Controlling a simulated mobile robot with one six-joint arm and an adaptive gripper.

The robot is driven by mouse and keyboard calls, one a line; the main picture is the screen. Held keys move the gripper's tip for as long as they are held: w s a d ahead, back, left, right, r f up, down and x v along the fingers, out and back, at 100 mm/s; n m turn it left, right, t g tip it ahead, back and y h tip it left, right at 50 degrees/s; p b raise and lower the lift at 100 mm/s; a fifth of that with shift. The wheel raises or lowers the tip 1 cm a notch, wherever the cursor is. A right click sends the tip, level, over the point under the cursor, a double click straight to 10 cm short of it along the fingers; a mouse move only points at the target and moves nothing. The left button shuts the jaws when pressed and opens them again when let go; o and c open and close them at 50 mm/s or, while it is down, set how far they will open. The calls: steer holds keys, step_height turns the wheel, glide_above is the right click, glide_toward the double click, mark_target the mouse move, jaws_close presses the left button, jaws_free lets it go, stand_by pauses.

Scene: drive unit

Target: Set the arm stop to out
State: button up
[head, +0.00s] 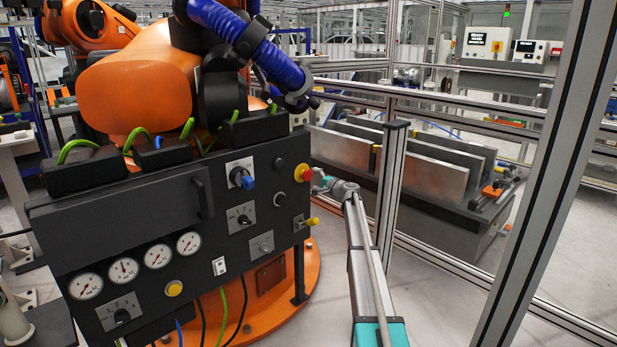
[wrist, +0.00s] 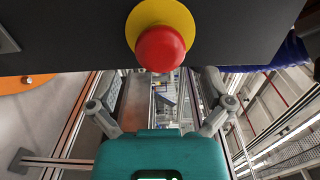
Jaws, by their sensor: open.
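The arm stop is a red mushroom button (wrist: 160,48) on a yellow collar, on the dark side face of the control box. In the head view my gripper (head: 320,183) is close beside the collar.
The black control box (head: 150,215) carries gauges, rotary switches and a blue knob (head: 242,178). A small yellow-tipped part (head: 312,221) sticks out below the arm stop. An orange robot arm (head: 140,80) stands behind. An aluminium fence post (head: 392,190) rises to the right.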

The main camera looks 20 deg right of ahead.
mark_target(310, 176)
steer(key=shift+x, duration=2.25)
